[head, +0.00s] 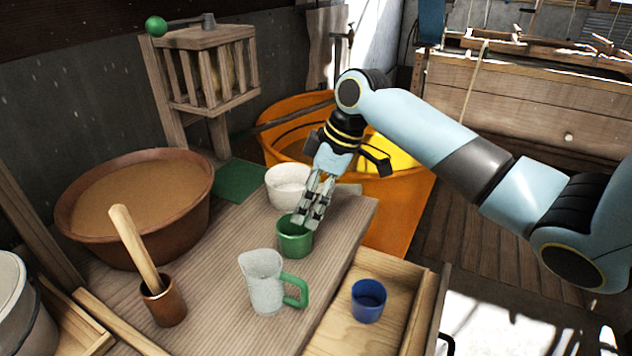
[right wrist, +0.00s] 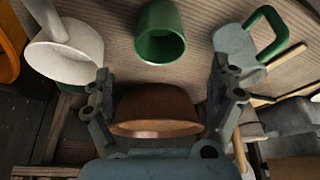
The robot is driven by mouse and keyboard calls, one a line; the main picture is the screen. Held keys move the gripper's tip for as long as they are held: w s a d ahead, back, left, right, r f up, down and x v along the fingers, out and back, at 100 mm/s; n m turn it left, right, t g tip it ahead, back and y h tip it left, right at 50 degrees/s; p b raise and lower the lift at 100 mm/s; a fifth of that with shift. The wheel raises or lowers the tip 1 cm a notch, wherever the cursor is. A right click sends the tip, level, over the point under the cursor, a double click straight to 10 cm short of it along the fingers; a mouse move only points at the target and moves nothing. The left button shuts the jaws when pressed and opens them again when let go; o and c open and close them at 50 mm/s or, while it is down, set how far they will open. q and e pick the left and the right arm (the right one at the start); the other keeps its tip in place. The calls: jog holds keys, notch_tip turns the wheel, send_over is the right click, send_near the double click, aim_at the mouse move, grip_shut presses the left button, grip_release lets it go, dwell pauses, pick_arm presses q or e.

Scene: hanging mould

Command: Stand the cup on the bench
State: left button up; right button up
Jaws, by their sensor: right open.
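A green cup (head: 295,241) stands upright on the wooden bench (head: 215,262). A blue cup (head: 368,302) stands in the open drawer (head: 398,290) at the bench's right side. My right gripper (head: 311,217) points down at the green cup's rim and partly hides it in the head view. In the right wrist view the green cup (right wrist: 161,32) appears beyond my open right gripper (right wrist: 160,72), with nothing held between the fingers. Whether a fingertip touches the cup I cannot tell. My left gripper is not in view.
A grey jug with a green handle (head: 262,282) stands in front of the green cup, and a white bowl (head: 287,183) behind it. A large brown basin (head: 135,232) and a brown pot with a wooden pestle (head: 163,302) are on the left. An orange tub (head: 395,210) stands behind.

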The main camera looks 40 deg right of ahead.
jog(key=v, duration=0.4)
jog(key=shift+a, duration=0.1)
dwell(0.4)
